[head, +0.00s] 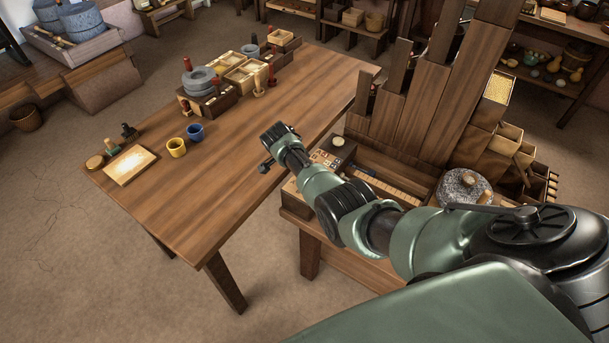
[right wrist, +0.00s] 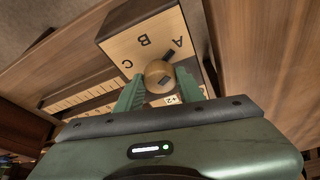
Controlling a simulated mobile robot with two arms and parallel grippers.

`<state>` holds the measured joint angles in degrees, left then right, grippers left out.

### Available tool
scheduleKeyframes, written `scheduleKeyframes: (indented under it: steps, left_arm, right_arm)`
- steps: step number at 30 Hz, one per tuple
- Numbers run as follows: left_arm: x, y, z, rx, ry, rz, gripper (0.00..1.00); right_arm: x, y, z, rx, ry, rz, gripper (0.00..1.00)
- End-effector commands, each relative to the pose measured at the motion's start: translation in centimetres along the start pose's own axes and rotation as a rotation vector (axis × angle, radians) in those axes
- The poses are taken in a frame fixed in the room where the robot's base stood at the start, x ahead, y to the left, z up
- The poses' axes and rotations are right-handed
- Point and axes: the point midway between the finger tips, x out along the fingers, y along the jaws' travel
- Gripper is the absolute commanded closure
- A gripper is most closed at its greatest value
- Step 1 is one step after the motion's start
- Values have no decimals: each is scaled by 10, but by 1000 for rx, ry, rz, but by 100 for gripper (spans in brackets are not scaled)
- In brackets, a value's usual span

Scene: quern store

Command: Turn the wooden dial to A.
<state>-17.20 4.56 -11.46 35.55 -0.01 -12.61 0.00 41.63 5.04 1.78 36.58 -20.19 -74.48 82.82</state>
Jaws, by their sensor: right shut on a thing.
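The wooden dial (right wrist: 154,70) is a round, pale knob on a light panel (right wrist: 118,49) in the right wrist view. The panel carries the letters A, B and C. A short dark bar (right wrist: 168,55) at the knob's edge points roughly at A; I cannot tell if it lines up exactly. Another dark mark shows on the knob's face. My right gripper (right wrist: 160,77) is shut on the knob, with one green finger on each side. In the head view my right arm reaches in from the right, and I cannot make out its fingers there. My left gripper is not in view.
Tall wooden planks (head: 415,110) stand behind the work stand.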

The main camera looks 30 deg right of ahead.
Motion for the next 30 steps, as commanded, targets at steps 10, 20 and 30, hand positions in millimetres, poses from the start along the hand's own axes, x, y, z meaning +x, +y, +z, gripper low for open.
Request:
scheduleKeyframes:
  steps: [10, 20, 30]
  left_arm:
    - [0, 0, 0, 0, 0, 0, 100]
    - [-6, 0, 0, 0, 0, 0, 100]
    - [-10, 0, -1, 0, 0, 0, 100]
  right_arm:
    - [0, 0, 0, -1, 0, -1, 41]
    - [-16, -1, 0, -2, -1, -4, 41]
    - [-69, -1, 0, -1, 0, -3, 41]
